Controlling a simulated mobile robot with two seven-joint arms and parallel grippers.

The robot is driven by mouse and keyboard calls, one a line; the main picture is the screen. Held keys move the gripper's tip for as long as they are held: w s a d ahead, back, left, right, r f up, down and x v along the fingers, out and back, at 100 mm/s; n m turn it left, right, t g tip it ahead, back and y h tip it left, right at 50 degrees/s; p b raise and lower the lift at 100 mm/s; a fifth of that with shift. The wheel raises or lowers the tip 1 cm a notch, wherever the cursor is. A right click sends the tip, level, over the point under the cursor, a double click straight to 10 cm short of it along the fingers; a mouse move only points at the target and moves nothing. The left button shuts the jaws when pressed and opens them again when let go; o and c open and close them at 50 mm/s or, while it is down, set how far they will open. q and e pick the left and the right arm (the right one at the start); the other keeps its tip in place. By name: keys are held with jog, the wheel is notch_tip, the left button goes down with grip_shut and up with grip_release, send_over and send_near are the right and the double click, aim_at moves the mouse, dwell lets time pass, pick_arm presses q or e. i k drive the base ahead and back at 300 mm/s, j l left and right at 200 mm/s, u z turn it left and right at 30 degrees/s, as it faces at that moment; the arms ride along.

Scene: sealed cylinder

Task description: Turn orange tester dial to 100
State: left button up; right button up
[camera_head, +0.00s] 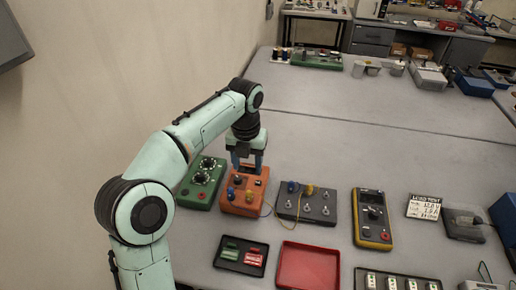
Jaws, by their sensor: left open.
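The orange tester (243,204) sits on the grey table near the picture's middle, with blue and dark knobs or terminals on its front part. My left gripper (246,170) points down over the tester's back part, with its blue fingers open. The fingertips are at or just above the top of the tester; I cannot tell whether they touch it. The dial and its markings are hidden or too small to read. My right gripper is not in view.
A green dial box (201,184) stands close on the left. A grey terminal box (305,203) and a yellow multimeter (372,219) stand to the right. A red tray (308,265) and a black tray (241,255) lie in front.

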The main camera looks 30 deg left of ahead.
aim_at(238, 181)
jog(key=k, duration=1.5)
